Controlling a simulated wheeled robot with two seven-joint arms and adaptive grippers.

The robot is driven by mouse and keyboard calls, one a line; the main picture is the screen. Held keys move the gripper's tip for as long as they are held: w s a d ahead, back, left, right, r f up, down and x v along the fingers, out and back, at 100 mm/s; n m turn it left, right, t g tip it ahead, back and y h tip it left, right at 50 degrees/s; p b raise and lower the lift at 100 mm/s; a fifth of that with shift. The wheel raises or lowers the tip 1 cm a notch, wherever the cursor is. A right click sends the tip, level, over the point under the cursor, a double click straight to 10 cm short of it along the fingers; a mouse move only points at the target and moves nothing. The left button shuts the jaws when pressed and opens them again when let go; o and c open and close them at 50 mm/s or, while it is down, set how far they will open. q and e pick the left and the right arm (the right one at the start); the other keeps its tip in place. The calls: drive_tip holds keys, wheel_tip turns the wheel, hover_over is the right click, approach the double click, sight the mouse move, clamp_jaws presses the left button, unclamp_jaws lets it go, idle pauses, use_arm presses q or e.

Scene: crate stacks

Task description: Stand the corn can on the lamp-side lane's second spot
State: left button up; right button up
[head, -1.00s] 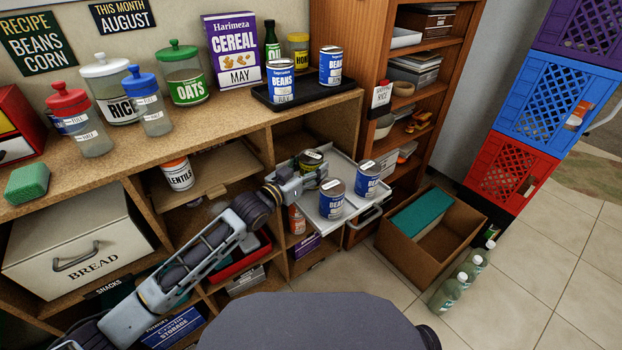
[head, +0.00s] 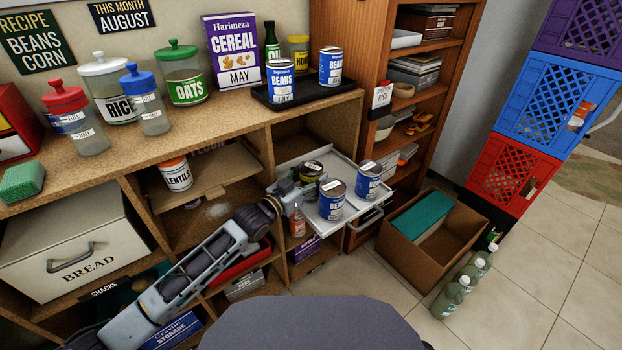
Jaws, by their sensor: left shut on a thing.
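The corn can (head: 311,168), with a dark top and a yellowish band, is at the back left of the pull-out tray (head: 345,160). My left gripper (head: 306,186) is shut on it from the left and hides its lower part. The can looks upright; I cannot tell whether its base touches the tray. Two blue-and-white beans cans stand on the tray, one at the front (head: 332,201) and one at the right (head: 368,182). The corn can is behind and left of the front beans can. My right gripper is not in view.
The shelf top above carries a black tray (head: 320,93) with beans cans, a cereal box (head: 232,52) and several jars. The lentils jar (head: 176,175) stands on a board left of the tray. A cardboard box (head: 407,262) and bottles (head: 452,296) stand on the floor at right.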

sight(304, 183)
use_arm(q)
drive_tip(key=o, duration=1)
drive_tip(key=shift+o, duration=0.2)
drive_tip(key=shift+r, duration=0.1)
drive_tip(key=shift+p+v, duration=0.4)
drive_tip(key=shift+v, duration=0.7)
drive_tip(key=shift+p+v, duration=0.7)
drive_tip(key=shift+v, duration=1.6)
drive_tip(key=shift+p+v, duration=0.3)
drive_tip(key=shift+v, duration=0.8)
drive_tip(key=shift+p+v, duration=0.4)
drive_tip(key=shift+v, duration=1.15)
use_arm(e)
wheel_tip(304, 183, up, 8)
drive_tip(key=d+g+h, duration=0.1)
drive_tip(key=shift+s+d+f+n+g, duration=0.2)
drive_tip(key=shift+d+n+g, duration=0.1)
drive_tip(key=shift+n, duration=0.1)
